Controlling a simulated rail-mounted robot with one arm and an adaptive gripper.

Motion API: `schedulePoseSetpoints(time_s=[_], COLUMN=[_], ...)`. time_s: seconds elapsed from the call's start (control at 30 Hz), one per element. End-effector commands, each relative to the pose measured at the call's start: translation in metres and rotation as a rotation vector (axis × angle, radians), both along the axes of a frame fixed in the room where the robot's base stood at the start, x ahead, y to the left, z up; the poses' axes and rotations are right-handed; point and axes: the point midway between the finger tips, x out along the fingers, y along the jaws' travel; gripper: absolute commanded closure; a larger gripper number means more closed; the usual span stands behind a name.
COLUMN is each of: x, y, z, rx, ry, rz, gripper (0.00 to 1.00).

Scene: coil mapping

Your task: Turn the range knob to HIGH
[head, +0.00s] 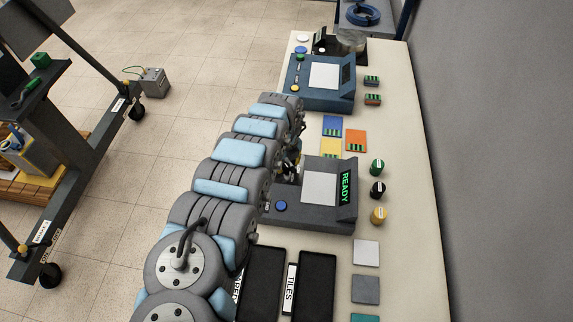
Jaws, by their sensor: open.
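A grey instrument (318,216) with a pale square pad and a lit green READY display (346,187) stands on the bench. A blue button (281,206) shows on its near left part. My gripper (291,163) is at the instrument's far left side, mostly hidden by my arm; its fingertips are too small to make out. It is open. I cannot pick out a knob marked range or a HIGH mark; that side of the instrument is partly behind my arm. Green (377,166), black (377,189) and yellow (379,215) knob-like pieces sit on the bench to the right.
A blue instrument (318,97) stands farther back on the bench (405,130). Coloured cards (355,140) lie between the two instruments. Black trays (317,285) and square tiles (366,252) lie nearer. A grey wall bounds the right; a cart (75,175) stands at left.

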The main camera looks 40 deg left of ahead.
Motion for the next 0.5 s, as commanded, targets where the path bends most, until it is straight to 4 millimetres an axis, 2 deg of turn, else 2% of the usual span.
schedulePoseSetpoints(time_s=[0.5], x=[-0.001], y=[0.003], z=[0.052], rx=[0.005], ry=[0.0], rz=[0.001], gripper=[0.6])
